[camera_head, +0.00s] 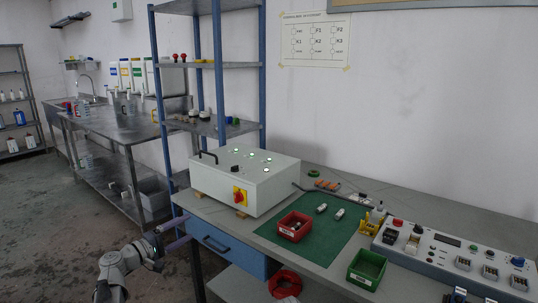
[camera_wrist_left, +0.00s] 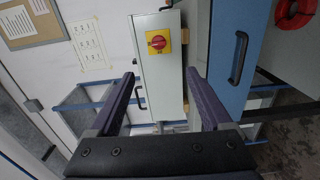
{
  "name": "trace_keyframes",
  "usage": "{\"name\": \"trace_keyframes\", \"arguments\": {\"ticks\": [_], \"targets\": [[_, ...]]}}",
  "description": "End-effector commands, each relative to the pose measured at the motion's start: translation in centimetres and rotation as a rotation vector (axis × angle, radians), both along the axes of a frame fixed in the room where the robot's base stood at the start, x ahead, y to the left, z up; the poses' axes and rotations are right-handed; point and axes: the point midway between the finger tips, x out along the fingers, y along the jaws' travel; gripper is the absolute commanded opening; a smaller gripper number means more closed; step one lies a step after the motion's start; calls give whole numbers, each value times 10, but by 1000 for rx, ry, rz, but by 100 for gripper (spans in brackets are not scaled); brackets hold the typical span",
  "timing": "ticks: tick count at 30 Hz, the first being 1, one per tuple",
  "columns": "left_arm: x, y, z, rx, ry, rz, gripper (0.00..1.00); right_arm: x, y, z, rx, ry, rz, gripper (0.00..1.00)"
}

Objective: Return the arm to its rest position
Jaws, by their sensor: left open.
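My left arm (camera_head: 122,268) comes in low at the left of the head view, in front of the workbench. My left gripper (camera_head: 188,228) has two purple fingers spread apart, with nothing between them. It is beside the left end of the blue drawer (camera_head: 228,252). In the left wrist view the open fingers (camera_wrist_left: 161,74) point toward the white control box (camera_wrist_left: 157,75) with its red knob on a yellow plate (camera_wrist_left: 157,42). No contact shows. My right gripper is not seen.
The control box (camera_head: 243,181) stands on the bench, left of a green mat (camera_head: 320,240) with a red bin (camera_head: 295,226). A green bin (camera_head: 367,268) and a switch panel (camera_head: 455,255) are to the right. A blue-framed shelf (camera_head: 220,70) stands behind. Floor at the left is clear.

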Motion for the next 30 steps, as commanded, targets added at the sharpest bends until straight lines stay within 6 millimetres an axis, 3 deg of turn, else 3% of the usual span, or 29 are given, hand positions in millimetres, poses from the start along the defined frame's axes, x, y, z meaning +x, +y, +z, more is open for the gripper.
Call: {"name": "trace_keyframes", "arguments": {"ticks": [11,17,20,25,27,30], "targets": [[-18,-63,-8,140,65,-125,82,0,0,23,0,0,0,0],[-46,-119,-20,296,132,-255,82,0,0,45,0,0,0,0],[-71,-155,-28,415,180,-353,82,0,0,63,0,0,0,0],[-145,-219,-43,735,295,-587,82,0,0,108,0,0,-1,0],[-181,-233,-47,895,346,-685,82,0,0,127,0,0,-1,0],[-226,-238,-48,1120,412,-798,82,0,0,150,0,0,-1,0]]}}
